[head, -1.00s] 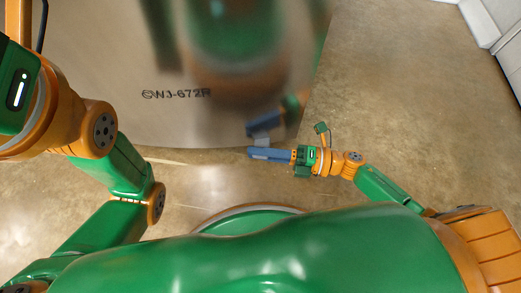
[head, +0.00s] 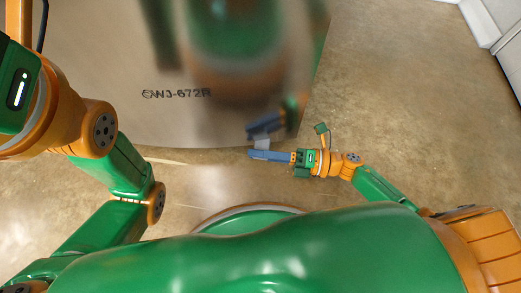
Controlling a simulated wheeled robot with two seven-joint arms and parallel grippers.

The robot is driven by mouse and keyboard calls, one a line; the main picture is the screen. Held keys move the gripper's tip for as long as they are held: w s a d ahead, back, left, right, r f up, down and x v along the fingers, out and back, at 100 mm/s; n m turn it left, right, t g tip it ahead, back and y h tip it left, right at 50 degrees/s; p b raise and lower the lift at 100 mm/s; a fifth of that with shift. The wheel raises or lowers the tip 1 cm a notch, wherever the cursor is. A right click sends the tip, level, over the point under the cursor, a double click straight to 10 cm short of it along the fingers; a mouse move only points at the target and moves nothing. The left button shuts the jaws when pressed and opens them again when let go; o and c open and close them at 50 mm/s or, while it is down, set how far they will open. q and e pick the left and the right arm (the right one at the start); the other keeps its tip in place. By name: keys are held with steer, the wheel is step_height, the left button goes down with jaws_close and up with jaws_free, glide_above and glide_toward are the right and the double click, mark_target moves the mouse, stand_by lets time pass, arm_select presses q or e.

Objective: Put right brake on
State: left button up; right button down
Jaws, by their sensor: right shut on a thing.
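My right gripper (head: 262,155) has blue fingers pointing left, close against the lower edge of the steel face. A small grey tab (head: 262,143), which appears to be the right brake, sits at the fingertips. The fingers look closed on it, but the contact is small and partly hidden. My left arm comes in at the left; its fingers are outside the view.
The brown floor (head: 390,100) is clear to the right of the steel body. White cabinets (head: 490,25) stand at the top right corner. My own torso covers the bottom of the view.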

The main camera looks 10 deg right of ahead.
steer(key=f+n, duration=0.1)
steer(key=n, duration=0.1)
steer(key=w+f+n, duration=0.1)
steer(key=n, duration=0.1)
steer(key=shift+w+d+f, duration=0.1)
steer(key=shift+d+f, duration=0.15)
steer(key=shift+f, duration=0.1)
steer(key=c, duration=0.7)
jaws_free()
steer(key=v, duration=0.7)
steer(key=shift+p, duration=0.4)
